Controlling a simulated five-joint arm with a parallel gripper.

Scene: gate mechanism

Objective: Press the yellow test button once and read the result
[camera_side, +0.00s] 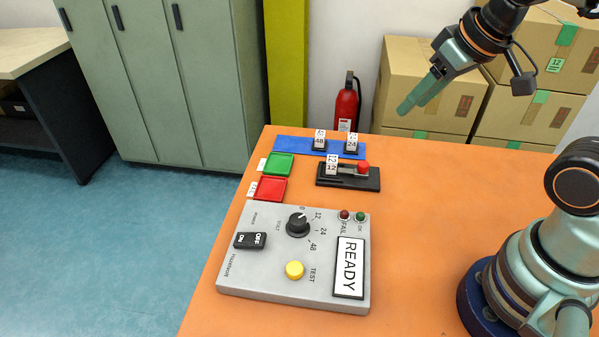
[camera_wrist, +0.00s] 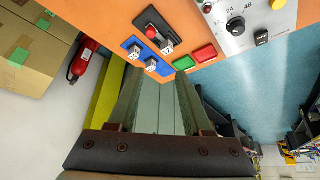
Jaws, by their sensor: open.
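The yellow test button (camera_side: 294,270) sits on the front of a grey test panel (camera_side: 240,284), next to the word TEST. A display (camera_side: 349,268) on the panel's right reads READY. Above it are a dark red FAIL lamp (camera_side: 344,215) and a green OK lamp (camera_side: 361,216). My gripper (camera_side: 408,108) is in the air above the back of the table, up and right of the panel, empty and apart from everything. In the wrist view the gripper (camera_wrist: 159,85) points toward the table's back edge; the panel (camera_wrist: 262,22) shows only in part and the yellow button is cut off.
A black fixture (camera_side: 348,178) with a red knob holds a block labelled 12. Behind it, a blue strip (camera_side: 292,144) carries blocks labelled 48 and 24. Green (camera_side: 279,164) and red (camera_side: 266,189) trays lie left. The orange table's (camera_side: 430,215) middle right is clear.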

